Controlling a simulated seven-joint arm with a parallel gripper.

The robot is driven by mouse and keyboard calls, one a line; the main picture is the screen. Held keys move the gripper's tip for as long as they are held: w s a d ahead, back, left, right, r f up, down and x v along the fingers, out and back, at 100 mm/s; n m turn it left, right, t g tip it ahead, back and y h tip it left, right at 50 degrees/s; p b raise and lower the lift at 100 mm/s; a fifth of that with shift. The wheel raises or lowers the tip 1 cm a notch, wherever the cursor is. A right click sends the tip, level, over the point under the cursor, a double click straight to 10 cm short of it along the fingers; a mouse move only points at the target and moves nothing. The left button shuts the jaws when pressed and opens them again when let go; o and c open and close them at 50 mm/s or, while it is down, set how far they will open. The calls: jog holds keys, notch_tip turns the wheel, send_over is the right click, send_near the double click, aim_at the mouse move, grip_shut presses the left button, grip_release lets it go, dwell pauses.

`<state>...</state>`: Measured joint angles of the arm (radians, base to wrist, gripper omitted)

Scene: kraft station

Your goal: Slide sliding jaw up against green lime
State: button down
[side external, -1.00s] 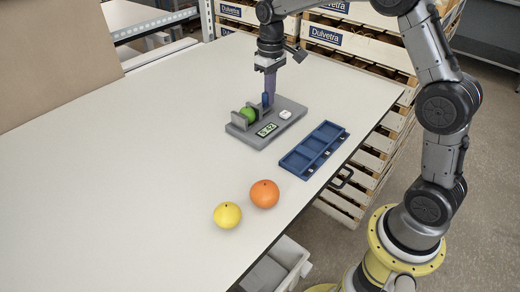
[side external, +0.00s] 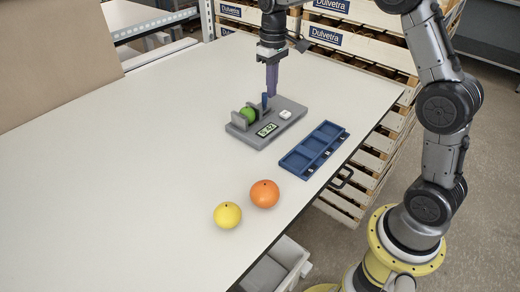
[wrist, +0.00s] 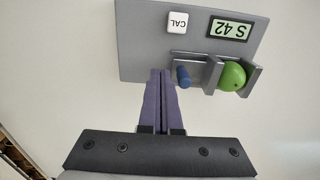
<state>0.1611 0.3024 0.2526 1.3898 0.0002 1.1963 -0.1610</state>
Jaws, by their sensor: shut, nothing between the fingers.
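The green lime (side external: 248,114) sits between two upright grey jaws on the grey measuring block (side external: 284,126). In the wrist view, the lime (wrist: 233,76) appears to touch the sliding jaw (wrist: 212,75) on its left and the fixed jaw (wrist: 254,79) on its right. A blue peg (wrist: 183,76) stands on the sliding jaw's side away from the lime; it also shows in the side view (side external: 265,101). My gripper (side external: 272,92) is shut and empty, with purple fingers. Its fingertips (wrist: 161,73) are just left of the peg in the wrist view, with a small gap.
A blue tray (side external: 313,150) with compartments lies right of the block. An orange fruit (side external: 264,193) and a yellow fruit (side external: 227,214) lie nearer the front. The table's left is clear.

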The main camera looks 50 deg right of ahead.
jog(key=shift+r, duration=2.45)
jog(key=s+a+r+t, duration=0.3)
jog(key=s+a+r, duration=0.2)
jog(key=s+r, duration=0.75)
jog(key=s+a+f+t, duration=0.2)
jog(key=s+f, duration=1)
jog(key=s, duration=0.4)
jog(key=shift+s+a+t, duration=0.15)
jog(key=shift+t, duration=0.15)
